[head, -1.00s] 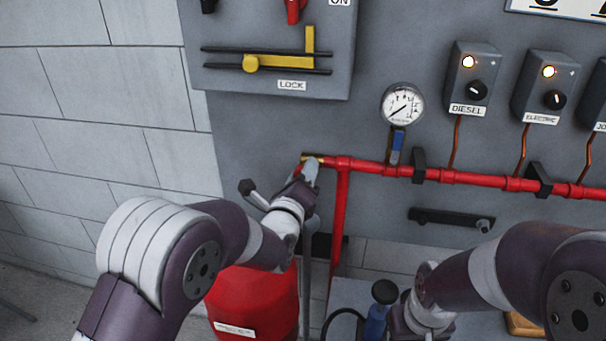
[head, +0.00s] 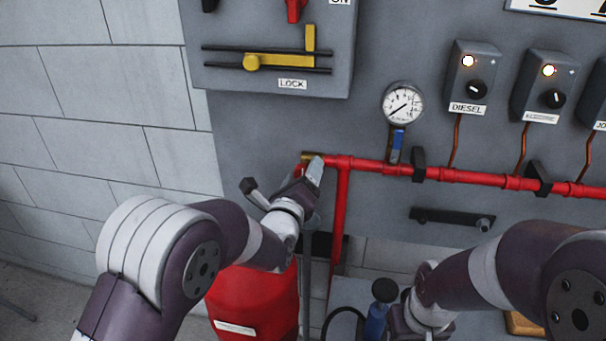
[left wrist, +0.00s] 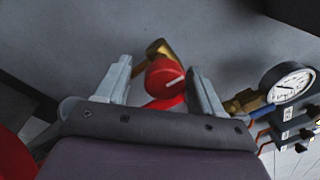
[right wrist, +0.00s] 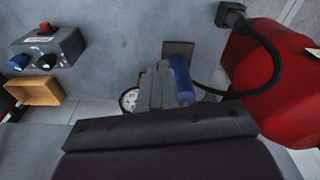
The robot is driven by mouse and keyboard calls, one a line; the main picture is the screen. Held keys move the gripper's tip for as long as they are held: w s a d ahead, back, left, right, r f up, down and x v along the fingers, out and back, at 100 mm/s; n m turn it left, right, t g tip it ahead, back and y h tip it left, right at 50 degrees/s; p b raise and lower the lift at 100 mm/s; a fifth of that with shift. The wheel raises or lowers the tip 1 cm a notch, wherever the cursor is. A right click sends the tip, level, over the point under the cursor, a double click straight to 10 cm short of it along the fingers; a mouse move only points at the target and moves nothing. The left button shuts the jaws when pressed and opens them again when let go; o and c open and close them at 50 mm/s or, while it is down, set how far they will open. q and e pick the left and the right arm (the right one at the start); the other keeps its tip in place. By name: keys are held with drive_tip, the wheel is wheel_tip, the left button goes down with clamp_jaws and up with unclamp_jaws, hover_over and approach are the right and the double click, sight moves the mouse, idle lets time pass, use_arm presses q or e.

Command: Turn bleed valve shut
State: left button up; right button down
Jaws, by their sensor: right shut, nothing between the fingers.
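The bleed valve's red round knob (left wrist: 163,78), with a pale mark on its face, sits by a brass fitting (left wrist: 155,50). In the head view the brass end (head: 310,156) shows at the left end of the red pipe (head: 455,177); the knob is hidden behind my gripper. My left gripper (head: 314,172) is at this pipe end. In the left wrist view its two fingers (left wrist: 160,90) are open, one on each side of the knob, with a visible gap on the left. My right gripper (right wrist: 155,88) is shut and empty, low beside a blue cylinder (right wrist: 180,80).
A red tank (head: 265,300) stands below my left arm. A gauge (head: 402,104) with a blue-handled valve (head: 397,143) is right of the pipe end. The lock box (head: 270,85) hangs above. A wooden tray (right wrist: 35,89) lies near a button box (right wrist: 48,47).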

use_arm(q)
drive_tip(key=shift+s+r, duration=0.1)
drive_tip(key=b+v, duration=0.1)
drive_tip(key=v, duration=1.1)
drive_tip(key=shift+s+b, duration=0.2)
drive_tip(key=shift+b, duration=0.2)
